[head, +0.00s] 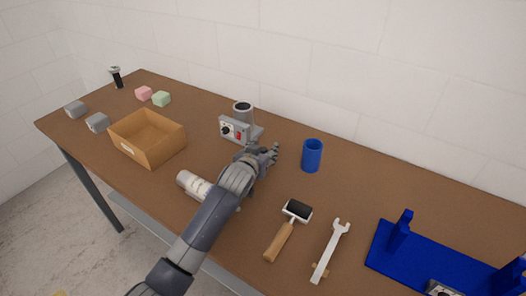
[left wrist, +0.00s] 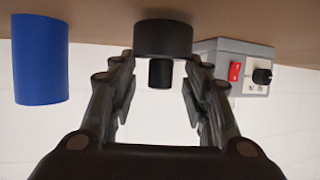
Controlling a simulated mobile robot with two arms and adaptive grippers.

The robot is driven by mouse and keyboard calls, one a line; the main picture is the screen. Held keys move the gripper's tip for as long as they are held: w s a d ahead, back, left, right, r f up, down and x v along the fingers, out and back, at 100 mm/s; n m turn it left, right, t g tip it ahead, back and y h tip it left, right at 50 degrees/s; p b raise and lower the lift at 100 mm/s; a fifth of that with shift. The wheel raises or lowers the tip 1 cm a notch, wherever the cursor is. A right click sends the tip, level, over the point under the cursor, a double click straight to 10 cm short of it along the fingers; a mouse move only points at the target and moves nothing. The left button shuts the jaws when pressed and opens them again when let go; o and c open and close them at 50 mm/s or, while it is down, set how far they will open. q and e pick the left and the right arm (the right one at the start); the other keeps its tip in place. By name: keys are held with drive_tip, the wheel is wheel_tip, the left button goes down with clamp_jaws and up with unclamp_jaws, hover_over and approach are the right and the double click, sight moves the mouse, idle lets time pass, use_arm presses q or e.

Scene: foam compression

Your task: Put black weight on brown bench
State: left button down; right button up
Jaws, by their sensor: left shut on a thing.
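The black weight (left wrist: 162,38) is a short dark cylinder with a narrower knob, seen upside down in the left wrist view between my fingertips. My left gripper (left wrist: 160,75) is shut on it. In the head view my left gripper (head: 269,153) is low over the middle of the brown bench (head: 350,190), and the weight is hidden behind it. The weight's base is at or very close to the bench top; I cannot tell if it touches. My right gripper is not in view.
A grey device with red switch (head: 236,130) stands just left of the gripper, a blue cup (head: 312,156) to its right. A white bottle (head: 193,185) lies by my arm. A roller (head: 288,230), a wrench (head: 330,250) and a blue stand (head: 415,260) are in front and right.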

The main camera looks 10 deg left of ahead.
use_arm(q)
drive_tip(key=shift+f, duration=0.3)
drive_tip(key=c, duration=0.9)
unclamp_jaws()
drive_tip(key=shift+f, duration=0.2)
drive_tip(key=shift+o, duration=0.2)
drive_tip(key=shift+r, duration=0.25)
drive_tip(key=d+v, duration=0.1)
drive_tip(key=v, duration=1.1)
drive_tip(key=shift+a+b, duration=0.45)
drive_tip(key=shift+f, duration=0.1)
